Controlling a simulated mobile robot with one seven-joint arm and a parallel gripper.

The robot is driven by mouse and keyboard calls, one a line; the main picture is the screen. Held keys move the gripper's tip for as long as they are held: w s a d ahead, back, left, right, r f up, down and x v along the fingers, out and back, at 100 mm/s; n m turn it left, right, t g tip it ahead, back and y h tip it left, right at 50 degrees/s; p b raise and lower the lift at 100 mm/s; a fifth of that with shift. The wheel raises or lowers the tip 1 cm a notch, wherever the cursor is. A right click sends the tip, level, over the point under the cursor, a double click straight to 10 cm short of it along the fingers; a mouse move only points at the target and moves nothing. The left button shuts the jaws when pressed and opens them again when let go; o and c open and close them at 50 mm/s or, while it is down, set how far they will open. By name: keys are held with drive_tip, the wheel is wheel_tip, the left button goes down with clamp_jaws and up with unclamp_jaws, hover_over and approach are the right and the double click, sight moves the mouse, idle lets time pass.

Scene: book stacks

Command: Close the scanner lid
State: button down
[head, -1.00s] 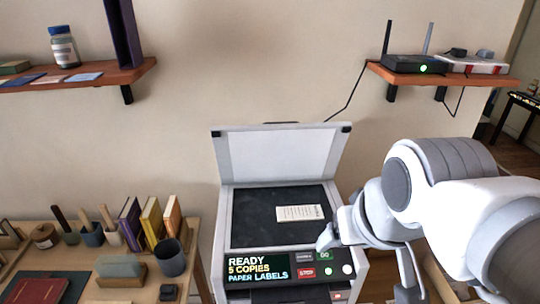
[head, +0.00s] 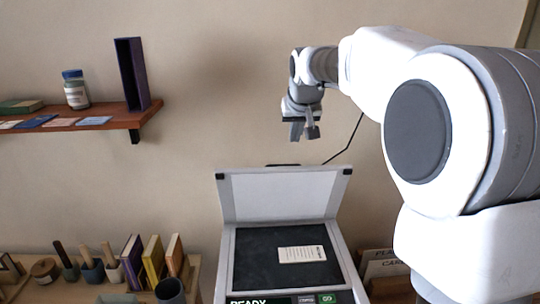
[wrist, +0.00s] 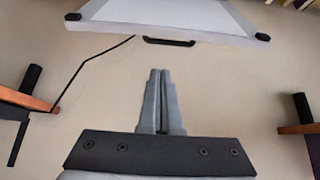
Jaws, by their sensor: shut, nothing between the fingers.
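The scanner lid (head: 282,195) stands open, upright and leaning back at the rear of the scanner (head: 228,262). Its pale inner face shows in the head view. A small dark handle (wrist: 168,42) shows at the lid's edge in the wrist view, where part of the lid (wrist: 165,16) is at the top. A white paper label (head: 302,254) lies on the dark glass (head: 265,268). My gripper (head: 305,136) is above the lid's top edge in the head view, pointing down, apart from the lid. Its fingers (wrist: 160,75) are together and empty.
A left shelf (head: 110,120) holds a bottle (head: 75,90) and a dark upright binder (head: 131,75). A desk at lower left holds books (head: 152,262) and cups (head: 92,270). A black cable (head: 350,140) runs along the wall. My arm hides the right side.

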drive_tip(key=x, duration=0.3)
drive_tip(key=p+x, duration=0.1)
drive_tip(key=x, duration=0.3)
drive_tip(key=p+x, duration=0.1)
drive_tip(key=x, duration=0.3)
drive_tip(key=shift+s+a+f, duration=0.1)
drive_tip(key=shift+a, duration=0.15)
drive_tip(key=shift+s+f, duration=0.3)
drive_tip(key=shift+s, duration=0.25)
drive_tip(key=shift+s+f, duration=0.1)
drive_tip(key=shift+f, duration=0.1)
